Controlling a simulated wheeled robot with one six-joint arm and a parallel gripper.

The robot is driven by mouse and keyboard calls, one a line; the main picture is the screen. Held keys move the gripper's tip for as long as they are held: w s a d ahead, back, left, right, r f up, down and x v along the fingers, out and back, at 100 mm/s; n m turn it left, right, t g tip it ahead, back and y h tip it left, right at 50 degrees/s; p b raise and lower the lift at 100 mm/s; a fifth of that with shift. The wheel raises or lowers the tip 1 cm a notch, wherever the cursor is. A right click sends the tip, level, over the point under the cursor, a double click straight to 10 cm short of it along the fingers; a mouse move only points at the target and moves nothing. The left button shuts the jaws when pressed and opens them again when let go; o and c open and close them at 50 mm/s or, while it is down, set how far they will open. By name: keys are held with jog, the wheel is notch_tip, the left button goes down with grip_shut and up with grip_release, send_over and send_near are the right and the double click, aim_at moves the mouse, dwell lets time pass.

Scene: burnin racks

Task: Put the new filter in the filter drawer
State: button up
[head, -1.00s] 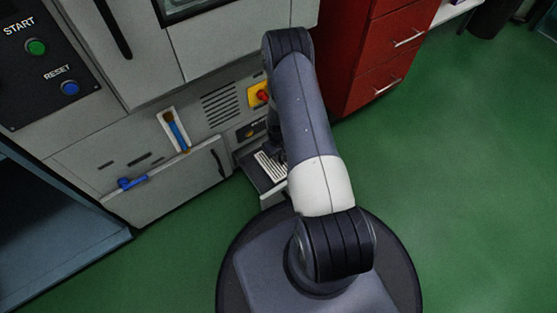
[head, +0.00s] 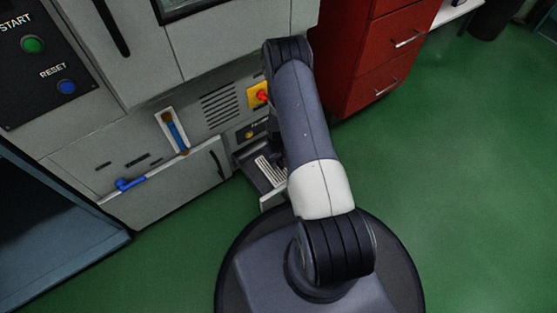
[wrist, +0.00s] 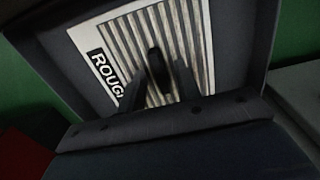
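The new filter, a pale ridged panel with a black label reading "ROUG…" (wrist: 195,30), lies in the open filter drawer (wrist: 258,40) in the wrist view. It also shows as a pale striped patch in the head view (head: 268,172), low on the machine front, partly hidden by my arm. My gripper (wrist: 160,85) is over the filter, its two dark fingers spread apart. A dark upright grip stands between them, with pale ridges seen around it. In the head view my gripper is mostly hidden behind my arm.
A grey panel with a handle (head: 217,163) and a blue lever (head: 130,184) is left of the drawer. A yellow and red switch (head: 260,95) sits above it. A red drawer cabinet (head: 365,60) stands right. Green floor is clear at right.

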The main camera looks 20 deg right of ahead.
aim_at(278, 162)
jog(key=shift+r, duration=0.1)
notch_tip(278, 162, up, 12)
jog(key=p, duration=0.5)
jog(key=shift+o, duration=0.2)
